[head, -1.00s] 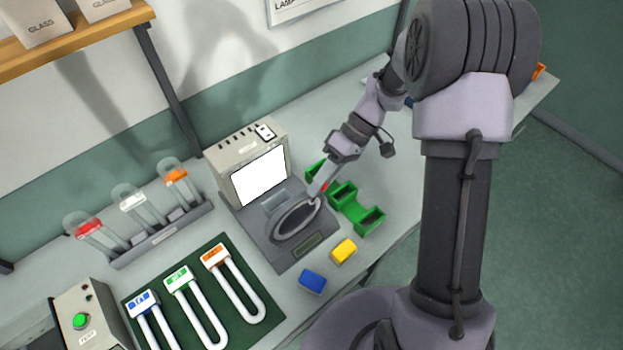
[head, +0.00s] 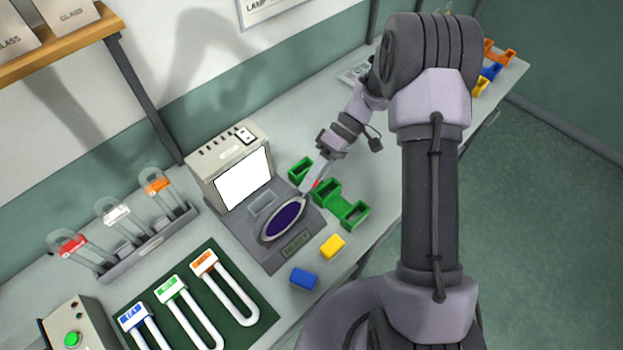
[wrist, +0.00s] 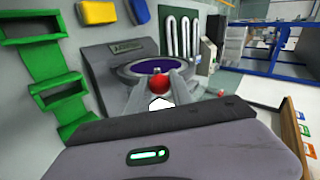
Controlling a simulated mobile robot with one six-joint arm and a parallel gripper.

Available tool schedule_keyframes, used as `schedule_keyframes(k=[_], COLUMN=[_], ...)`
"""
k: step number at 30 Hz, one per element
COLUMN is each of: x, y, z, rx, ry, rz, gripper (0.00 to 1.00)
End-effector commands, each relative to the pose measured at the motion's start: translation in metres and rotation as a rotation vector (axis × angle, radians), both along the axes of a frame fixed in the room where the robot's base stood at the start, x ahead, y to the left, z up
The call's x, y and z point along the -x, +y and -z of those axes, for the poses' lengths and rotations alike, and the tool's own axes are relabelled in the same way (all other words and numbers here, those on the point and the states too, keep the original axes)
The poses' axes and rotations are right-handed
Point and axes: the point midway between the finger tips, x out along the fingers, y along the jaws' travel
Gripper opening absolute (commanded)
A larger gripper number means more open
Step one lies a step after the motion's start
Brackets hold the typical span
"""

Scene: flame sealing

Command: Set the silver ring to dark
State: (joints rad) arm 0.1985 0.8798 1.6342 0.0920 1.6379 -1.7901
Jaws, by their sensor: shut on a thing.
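The silver ring (head: 263,236) lies flat on the top of a grey machine and frames a dark purple disc (head: 284,220). In the wrist view the ring (wrist: 121,71) surrounds the same purple disc (wrist: 150,67). My gripper (head: 304,193) is at the ring's right edge, shut on it. In the wrist view my fingers (wrist: 160,78) reach to the ring's near edge, and a red ball (wrist: 158,86) shows between them. The exact contact at the fingertips is partly hidden. A small display (head: 295,244) with green lettering sits in front of the ring.
A box with a bright white screen (head: 243,181) stands behind the ring. Green holders (head: 340,205) stand close to the right of my gripper. A yellow block (head: 332,246) and a blue block (head: 304,279) lie in front. White U-shaped tubes lie on a green mat (head: 240,328) at left.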

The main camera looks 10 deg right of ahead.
Motion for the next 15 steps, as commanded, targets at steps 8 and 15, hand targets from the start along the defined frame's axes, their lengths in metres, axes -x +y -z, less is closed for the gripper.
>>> schedule_keyframes(k=[8,15], x=[0.0007,-0.0005], y=[-0.0007,-0.0017], z=[0.0019,-0.0003], rx=[0.003,0.002], ry=[-0.001,0.000], rz=[-0.003,-0.001], gripper=[0.48,0.48])
